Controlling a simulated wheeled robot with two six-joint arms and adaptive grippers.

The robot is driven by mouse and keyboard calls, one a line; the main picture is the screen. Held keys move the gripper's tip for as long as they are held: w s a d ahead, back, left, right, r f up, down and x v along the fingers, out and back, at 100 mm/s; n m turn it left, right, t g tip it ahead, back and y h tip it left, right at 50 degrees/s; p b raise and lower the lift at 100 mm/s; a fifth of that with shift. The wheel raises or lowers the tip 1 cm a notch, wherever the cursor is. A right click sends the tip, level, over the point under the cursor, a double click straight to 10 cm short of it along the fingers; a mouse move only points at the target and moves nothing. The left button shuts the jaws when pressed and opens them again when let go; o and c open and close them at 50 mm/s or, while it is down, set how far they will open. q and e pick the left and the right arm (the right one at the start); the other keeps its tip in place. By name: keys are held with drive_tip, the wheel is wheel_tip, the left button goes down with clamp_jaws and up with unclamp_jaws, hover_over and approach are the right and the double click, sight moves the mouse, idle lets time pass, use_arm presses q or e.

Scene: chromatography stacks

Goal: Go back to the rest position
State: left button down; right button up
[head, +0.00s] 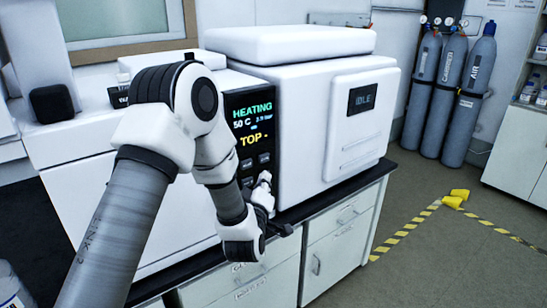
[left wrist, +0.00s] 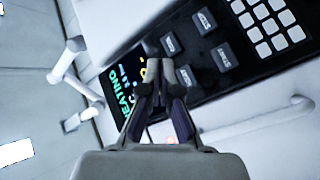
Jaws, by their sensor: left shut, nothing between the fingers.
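My left arm comes in from the left in the head view, bends over at the top and reaches down in front of a white instrument. My left gripper (head: 264,180) is beside the lower part of the instrument's black control panel (head: 250,125). In the left wrist view the gripper (left wrist: 168,68) is shut and empty, its fingertips together in front of the panel's grey keys (left wrist: 204,21). I cannot tell whether the tips touch the panel. The panel reads "HEATING", "50 C" and "TOP". My right gripper is in neither view.
A white box unit (head: 295,110) with a display reading "IDLE" (head: 364,98) stands right of the panel, on a bench with white cabinets (head: 338,235). Several gas cylinders (head: 450,90) stand at the back right. Yellow-black tape (head: 405,229) marks the open grey floor at right.

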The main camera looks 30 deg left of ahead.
use_arm(q)
drive_tip(key=s+d+f+m+g+h, duration=0.25)
drive_tip(key=s+f, duration=0.25)
drive_tip(key=f, duration=0.5)
drive_tip(key=s+d+f+m+g+h, duration=0.1)
drive_tip(key=s+d+f+g, duration=0.25)
drive_tip(key=f, duration=0.55)
drive_tip(key=s+d+f+m+g+h, duration=0.1)
drive_tip(key=s+d+f+m+g, duration=0.1)
drive_tip(key=s+f, duration=0.6)
drive_tip(key=s+d+f+m+g+h, duration=0.1)
drive_tip(key=s+f+m+g, duration=0.3)
drive_tip(key=s, duration=0.5)
drive_tip(key=s+d+f+m+g+h, duration=0.1)
drive_tip(key=s+d+f+m+g, duration=0.2)
drive_tip(key=s, duration=0.7)
wheel_tip(320, 180, down, 2)
drive_tip(key=m+g, duration=0.1)
drive_tip(key=g, duration=0.1)
drive_tip(key=shift+s+d+f+g+h, duration=0.2)
drive_tip(key=shift+s+f+g+h, duration=0.05)
drive_tip(key=shift+s+g+h, duration=0.1)
